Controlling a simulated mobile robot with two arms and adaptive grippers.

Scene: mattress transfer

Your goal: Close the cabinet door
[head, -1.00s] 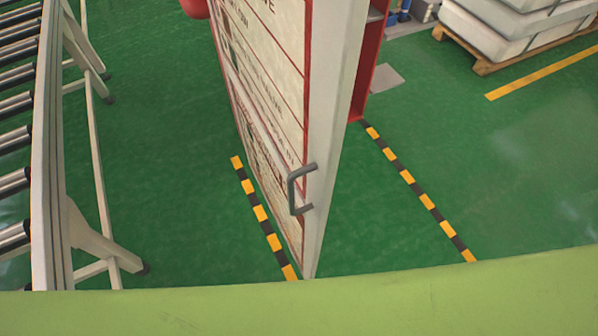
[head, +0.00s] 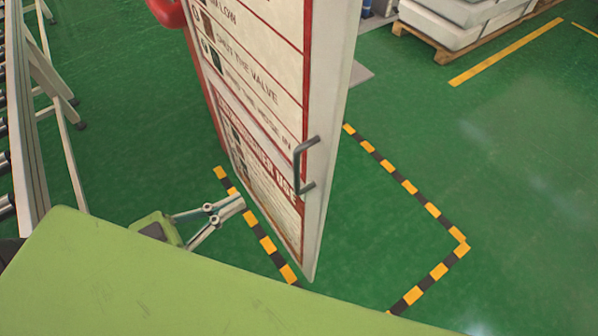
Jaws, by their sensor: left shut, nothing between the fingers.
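The cabinet door (head: 262,110) stands open in the middle of the head view, its lettered face turned to the left and its free edge towards me. A grey handle (head: 299,167) sits on the door near that free edge. My left gripper (head: 240,204) is at the lower left, with its shut, empty fingers pointing right at the lower part of the lettered face. I cannot tell whether the fingertips touch the door. The cabinet body is mostly hidden behind the door. My right gripper is out of view.
Yellow-black floor tape (head: 410,187) outlines an area around the door and to its right. A roller conveyor frame (head: 28,130) stands at the left. A pallet (head: 445,50) with white blocks is at the back right. The green floor on the right is clear.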

